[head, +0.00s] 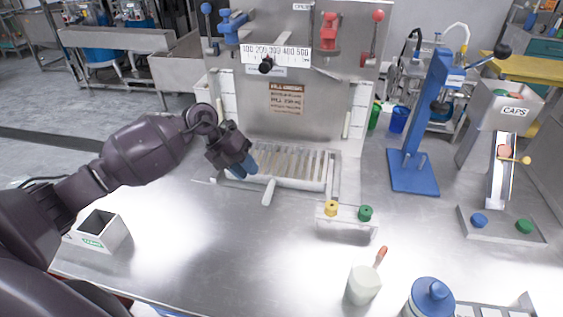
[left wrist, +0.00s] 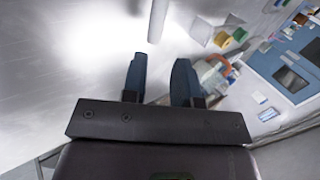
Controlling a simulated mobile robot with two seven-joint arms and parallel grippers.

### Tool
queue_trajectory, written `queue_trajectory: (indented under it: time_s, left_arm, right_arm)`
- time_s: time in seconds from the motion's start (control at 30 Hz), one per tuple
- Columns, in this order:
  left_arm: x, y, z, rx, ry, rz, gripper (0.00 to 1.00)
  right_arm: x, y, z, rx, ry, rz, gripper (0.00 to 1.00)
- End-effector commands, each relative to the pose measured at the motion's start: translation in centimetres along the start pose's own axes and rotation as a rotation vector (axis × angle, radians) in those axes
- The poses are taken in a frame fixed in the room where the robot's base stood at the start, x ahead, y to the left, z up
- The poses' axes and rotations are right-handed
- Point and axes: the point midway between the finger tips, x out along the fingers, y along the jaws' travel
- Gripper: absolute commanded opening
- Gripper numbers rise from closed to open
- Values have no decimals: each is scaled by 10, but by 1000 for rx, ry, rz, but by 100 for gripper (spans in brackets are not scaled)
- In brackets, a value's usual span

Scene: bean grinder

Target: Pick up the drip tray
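The drip tray (head: 320,185) is a pale, slatted tray at the foot of the grey dispensing machine (head: 330,130) in the head view. A white handle (head: 268,192) sticks out from its front towards me. My left gripper (head: 243,170) is over the tray's front left part, left of the handle, with its blue fingers pointing down. In the left wrist view the fingers (left wrist: 160,75) are apart with nothing between them. The white handle (left wrist: 158,18) shows just beyond the fingertips. The left gripper hides part of the tray's left end. My right gripper is not in view.
A small stand with yellow and green knobs (head: 345,217) is right of the tray. A white cup (head: 363,285) and a blue-lidded jar (head: 431,297) stand nearer. A blue press (head: 412,170) is further right. An open white box (head: 98,232) is at left. The front middle table is clear.

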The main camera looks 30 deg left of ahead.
Motion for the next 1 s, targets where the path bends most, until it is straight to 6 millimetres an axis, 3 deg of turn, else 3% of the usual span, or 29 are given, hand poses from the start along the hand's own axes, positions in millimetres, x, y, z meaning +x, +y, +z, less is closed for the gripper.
queue_trajectory:
  time_s: [0.1,0.4,0.67,1.0]
  left_arm:
    - [5,6,2,-4,8,32,27]
    - [45,6,2,-4,8,30,27]
    - [61,6,5,-2,8,29,27]
    - [102,6,12,-3,9,28,27]
  right_arm:
    - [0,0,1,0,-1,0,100]
    - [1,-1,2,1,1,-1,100]
    - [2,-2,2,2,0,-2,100]
    - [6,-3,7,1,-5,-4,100]
